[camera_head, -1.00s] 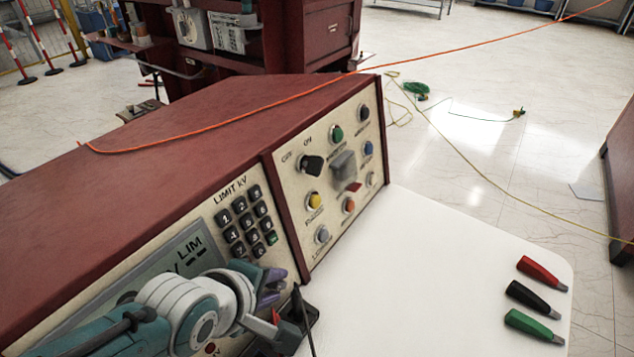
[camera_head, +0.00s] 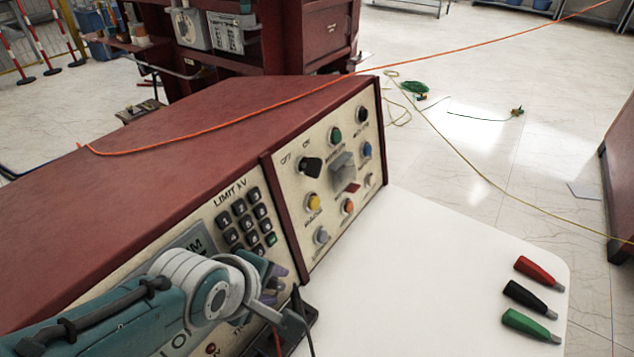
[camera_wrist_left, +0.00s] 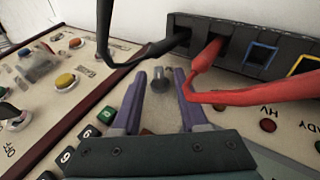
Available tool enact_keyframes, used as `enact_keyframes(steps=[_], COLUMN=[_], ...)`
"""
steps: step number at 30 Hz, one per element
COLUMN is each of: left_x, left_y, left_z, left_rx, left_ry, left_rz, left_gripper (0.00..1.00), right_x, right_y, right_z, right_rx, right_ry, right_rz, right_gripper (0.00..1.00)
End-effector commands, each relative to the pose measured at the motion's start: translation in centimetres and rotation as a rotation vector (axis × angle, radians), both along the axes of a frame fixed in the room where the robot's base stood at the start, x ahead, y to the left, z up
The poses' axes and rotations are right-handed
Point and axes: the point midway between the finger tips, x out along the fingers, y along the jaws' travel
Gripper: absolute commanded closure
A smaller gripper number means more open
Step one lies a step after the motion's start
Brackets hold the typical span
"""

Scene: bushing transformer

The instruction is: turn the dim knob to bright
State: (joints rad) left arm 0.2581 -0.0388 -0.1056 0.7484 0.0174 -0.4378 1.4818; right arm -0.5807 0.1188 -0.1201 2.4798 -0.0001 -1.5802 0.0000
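A small dark grey knob (camera_wrist_left: 159,82) stands on the cream panel in the left wrist view, which I take to be the dim knob. My left gripper (camera_wrist_left: 157,90) has its two purple fingers spread on either side of the knob, with a visible gap to each finger. No readable label shows beside the knob. In the head view my left gripper (camera_head: 277,283) is low over the front of the console (camera_head: 150,130), and the wrist and fingers hide the knob there. My right gripper is not in view.
A black socket block (camera_wrist_left: 245,45) with a black cable and a red cable (camera_wrist_left: 250,90) plugged in lies just beyond the fingers. A keypad (camera_head: 243,222) and a panel of coloured buttons (camera_head: 330,170) are near. Red, black and green clips (camera_head: 535,295) lie on the white surface.

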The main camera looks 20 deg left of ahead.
Motion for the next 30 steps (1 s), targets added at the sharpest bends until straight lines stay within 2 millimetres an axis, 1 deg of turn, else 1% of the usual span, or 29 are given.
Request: enact_keyframes(steps=[7,10,14,18,21,23,27,30], left_x=[0.0,-0.3,-1.2,-2.7,-3.7,-4.2,-5.0,-5.2], left_y=[0.0,0.0,0.1,0.4,0.5,0.6,0.7,0.8], left_z=[0.1,0.6,2.5,5.1,6.4,7.1,8.1,8.4], left_rx=[0.000,-0.001,-0.002,-0.002,-0.002,-0.001,0.000,0.001], left_ry=[-0.001,0.001,0.000,0.000,-0.001,0.000,-0.001,-0.001], left_rz=[0.000,0.000,0.001,0.001,0.000,0.002,0.000,0.001], left_gripper=[0.54,0.54,0.54,0.54,0.54,0.54,0.54,0.54], right_x=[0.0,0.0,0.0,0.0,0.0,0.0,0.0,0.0], right_y=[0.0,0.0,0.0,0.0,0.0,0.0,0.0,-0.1], right_z=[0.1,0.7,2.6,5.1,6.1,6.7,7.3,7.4], right_rx=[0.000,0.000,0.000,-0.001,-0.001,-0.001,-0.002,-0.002], right_ry=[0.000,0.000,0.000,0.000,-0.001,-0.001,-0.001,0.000], right_rz=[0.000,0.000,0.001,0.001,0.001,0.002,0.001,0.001], right_gripper=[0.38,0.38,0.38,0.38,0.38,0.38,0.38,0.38])
